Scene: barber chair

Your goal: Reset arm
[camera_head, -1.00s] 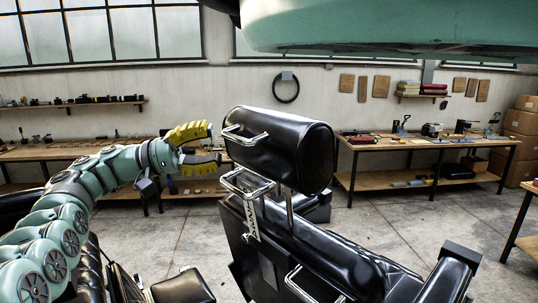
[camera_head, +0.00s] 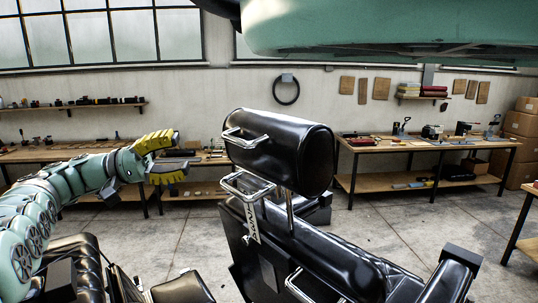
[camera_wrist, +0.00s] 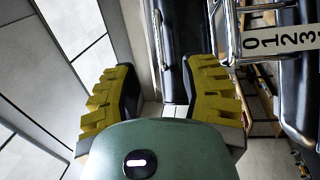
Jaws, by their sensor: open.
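My gripper (camera_head: 165,160) has yellow toothed fingers and sits at the end of my green arm, left of the barber chair in the head view. Its fingers are apart with nothing between them. There is a gap between the fingertips and the chair's black headrest (camera_head: 278,152). In the wrist view my gripper (camera_wrist: 165,95) shows both fingers spread, with the black headrest (camera_wrist: 182,50) beyond them. A chrome handle (camera_head: 245,138) is on the headrest's left end. A numbered white strip (camera_wrist: 285,40) shows at the upper right of the wrist view.
The chair's black backrest (camera_head: 320,245) fills the lower middle. A wooden workbench (camera_head: 420,143) with tools stands at the back right, another bench (camera_head: 60,152) at the back left. Cardboard boxes (camera_head: 522,125) are stacked at far right. Concrete floor (camera_head: 395,215) is clear between.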

